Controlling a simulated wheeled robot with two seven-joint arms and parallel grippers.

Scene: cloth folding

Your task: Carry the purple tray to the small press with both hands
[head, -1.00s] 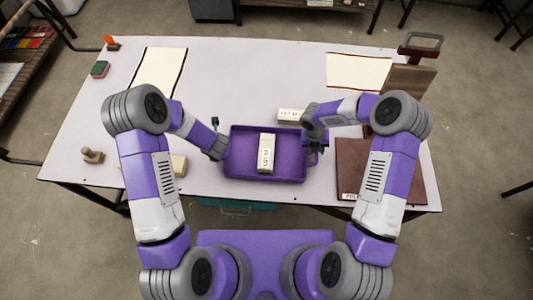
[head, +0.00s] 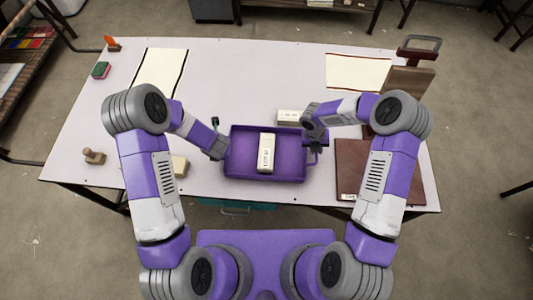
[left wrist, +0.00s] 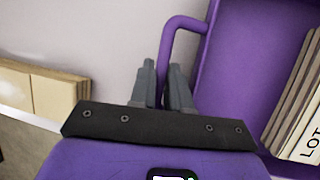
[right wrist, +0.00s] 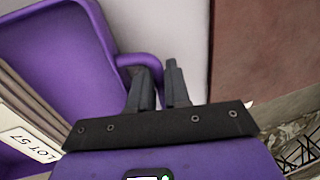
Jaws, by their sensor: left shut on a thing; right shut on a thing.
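The purple tray (head: 235,176) is in the middle front of the table in the head view, with a pale labelled stack (head: 266,152) lying in it. My left gripper (head: 219,150) is shut on the tray's left handle; the left wrist view shows its fingers (left wrist: 167,88) around the purple handle bar (left wrist: 183,24). My right gripper (head: 314,148) is shut on the right handle; its fingers (right wrist: 158,88) show around the bar (right wrist: 140,60) in the right wrist view. Whether the tray is clear of the table is hard to tell. A press-like thing with a grey handle (head: 420,41) stands at the back right.
A dark red-brown board (head: 352,160) lies right of the tray. A pale block (head: 289,116) sits just behind the tray, and another (head: 179,166) left of it. A wooden stamp (head: 94,156) stands far left. Pale sheets (head: 160,72) lie farther back; the middle back is clear.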

